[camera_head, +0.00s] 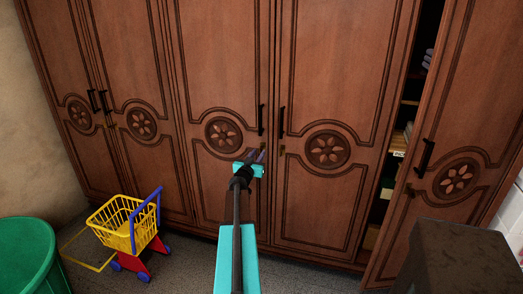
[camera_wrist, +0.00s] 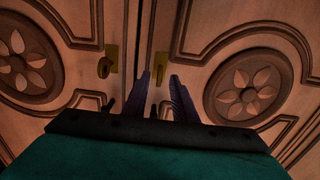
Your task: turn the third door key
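A brown wooden wardrobe has a row of carved doors. The third door (camera_head: 216,75) from the left is shut; its lock is hidden behind my gripper in the head view. My gripper (camera_head: 259,156) is at that door's right edge, below its dark handle (camera_head: 261,120). In the wrist view, which seems upside down, my gripper (camera_wrist: 161,76) has its two fingers apart, with a brass lock plate (camera_wrist: 161,66) just beyond and between the tips. Whether a key there touches the fingers, I cannot tell. Another brass plate with a key (camera_wrist: 104,67) is on the neighbouring door.
The fourth door (camera_head: 333,70) is beside it, with its own handle (camera_head: 281,122). The rightmost door (camera_head: 470,100) stands ajar, showing shelves. A yellow toy cart (camera_head: 130,225) and a green bin (camera_head: 28,255) stand at lower left. A dark block (camera_head: 460,260) is at lower right.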

